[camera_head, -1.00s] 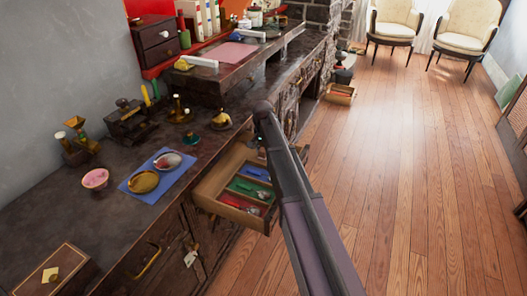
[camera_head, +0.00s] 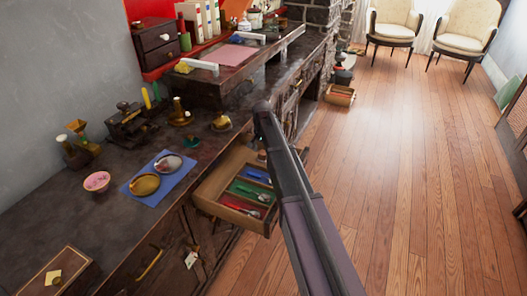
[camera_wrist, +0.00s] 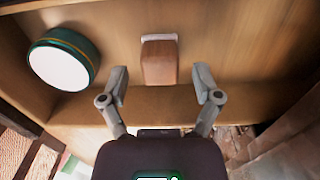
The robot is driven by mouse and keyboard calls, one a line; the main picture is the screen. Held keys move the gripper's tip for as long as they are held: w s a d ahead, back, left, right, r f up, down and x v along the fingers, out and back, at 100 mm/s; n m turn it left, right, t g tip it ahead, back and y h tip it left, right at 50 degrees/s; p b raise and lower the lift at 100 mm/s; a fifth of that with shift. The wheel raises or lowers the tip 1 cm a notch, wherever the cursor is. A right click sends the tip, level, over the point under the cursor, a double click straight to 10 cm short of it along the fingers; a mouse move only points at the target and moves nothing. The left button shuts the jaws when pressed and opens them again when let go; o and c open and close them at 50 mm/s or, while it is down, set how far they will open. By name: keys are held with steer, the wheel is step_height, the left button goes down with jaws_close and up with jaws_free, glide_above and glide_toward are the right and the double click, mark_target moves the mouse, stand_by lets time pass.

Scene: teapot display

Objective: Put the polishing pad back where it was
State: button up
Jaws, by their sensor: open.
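In the wrist view a brown block with a white edge (camera_wrist: 159,62) rests on a wooden surface; it looks like the polishing pad, but I cannot be sure. My gripper (camera_wrist: 161,84) is open, its two fingers apart, with the block centred between and just beyond the fingertips. Neither finger touches it. A round white-faced tin with a green side (camera_wrist: 62,58) lies to the left of the block. In the head view my arm hides the gripper and the block.
An open wooden drawer (camera_head: 205,198) with blue, green and red compartments juts out left of my arm. The dark worktop (camera_head: 60,215) holds a blue mat (camera_head: 132,190) with two oval dishes, a pink bowl (camera_head: 97,181) and several small brass items. The wooden floor on the right is clear.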

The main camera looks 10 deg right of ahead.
mark_target(263, 152)
step_height(263, 152, up, 11)
steer(key=p, duration=1)
stand_by(0.7)
steer(key=s+n, duration=0.2)
steer(key=s, duration=0.7)
steer(key=s+n, duration=0.2)
steer(key=s, duration=0.8)
steer(key=s+n, duration=0.3)
steer(key=s, duration=0.7)
steer(key=shift+d, duration=0.2)
